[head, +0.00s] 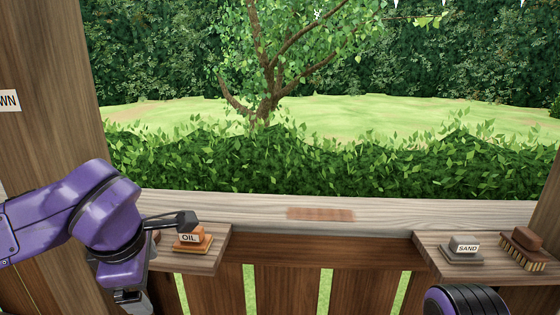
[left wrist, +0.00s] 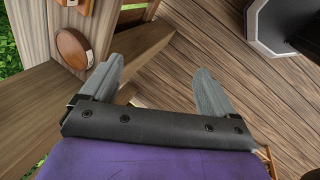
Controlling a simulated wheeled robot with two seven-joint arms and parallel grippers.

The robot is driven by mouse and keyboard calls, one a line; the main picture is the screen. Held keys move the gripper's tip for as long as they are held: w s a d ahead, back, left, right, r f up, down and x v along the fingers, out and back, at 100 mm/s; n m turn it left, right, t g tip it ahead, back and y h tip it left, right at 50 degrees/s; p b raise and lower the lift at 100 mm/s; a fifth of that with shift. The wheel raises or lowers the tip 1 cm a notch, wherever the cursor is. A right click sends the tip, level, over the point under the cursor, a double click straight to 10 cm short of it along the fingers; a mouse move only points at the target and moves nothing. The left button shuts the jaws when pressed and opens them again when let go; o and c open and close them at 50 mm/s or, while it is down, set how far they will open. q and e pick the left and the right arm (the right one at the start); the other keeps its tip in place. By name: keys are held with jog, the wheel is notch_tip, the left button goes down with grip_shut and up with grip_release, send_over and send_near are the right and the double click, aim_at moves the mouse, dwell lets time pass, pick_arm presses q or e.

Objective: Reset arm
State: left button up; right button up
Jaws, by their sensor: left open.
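My left gripper (head: 131,297) hangs at the lower left of the head view, at the end of my purple left arm, below and left of the left shelf. In the left wrist view its two grey fingers (left wrist: 160,66) stand wide apart with nothing between them. Wooden floor planks show beyond them. My right gripper is not in view; only a rounded purple and black part of what looks like my right arm shows at the bottom right of the head view.
The left shelf (head: 205,262) holds an orange block labelled OIL (head: 190,240), with a dark-ended tool close by. The right shelf (head: 490,275) holds a grey SAND block (head: 463,250) and a brush (head: 523,247). A reddish strip (head: 320,214) lies on the otherwise clear ledge (head: 400,217).

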pick_arm(q)
jog(key=w+d+f+m+t+y, duration=0.1)
jog(key=w+f+t, duration=0.15)
jog(key=f, duration=0.55)
jog(key=w+d+f+t+y, duration=0.1)
jog(key=w+d+f+y, duration=0.1)
jog(key=w+f, duration=0.35)
jog(key=s+d+f+m+h, duration=0.1)
jog(key=s+f+m, duration=0.15)
jog(key=f, duration=0.55)
jog(key=s+f+m+h, duration=0.1)
jog(key=s+f+m, duration=0.15)
jog(key=f, duration=0.55)
jog(key=s+a+f+m+g, duration=0.1)
jog(key=s+a+f+m, duration=0.15)
jog(key=s+f, duration=0.75)
jog(key=s+a+f+m+g, duration=0.1)
jog(key=s+a+f+m, duration=0.1)
jog(key=s, duration=0.4)
jog(key=s+a+f+m+g+y, duration=0.1)
jog(key=s+a+f+m+g, duration=0.1)
jog(key=s+a, duration=0.5)
notch_tip(320, 180, down, 2)
jog(key=shift+a+f+m, duration=0.1)
jog(key=shift+a+m, duration=0.1)
jog(key=shift+m, duration=0.55)
